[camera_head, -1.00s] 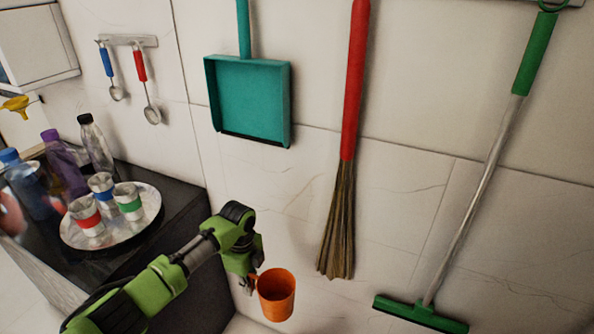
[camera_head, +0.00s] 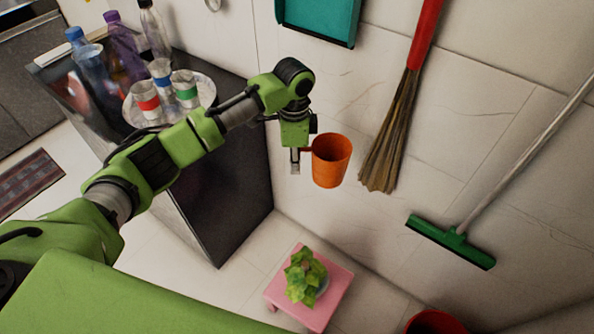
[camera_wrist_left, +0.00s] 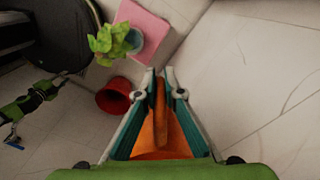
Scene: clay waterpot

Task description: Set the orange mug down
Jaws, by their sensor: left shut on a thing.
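The orange mug (camera_head: 331,162) hangs in the air in front of the wall in the head view, roughly upright. My left gripper (camera_head: 296,160) is shut on its handle, at the mug's left side. In the left wrist view the mug (camera_wrist_left: 160,140) shows between the two fingers of my left gripper (camera_wrist_left: 158,80), which close around the orange handle. Nothing touches the mug from below in the head view.
A pink stool (camera_head: 328,296) with a potted plant (camera_head: 303,277) stands on the floor below. A red bucket (camera_head: 436,322) is at the bottom right. A dark counter (camera_head: 225,190) holds a round tray with cups and bottles. A broom (camera_head: 393,130) and green squeegee (camera_head: 452,243) are by the wall.

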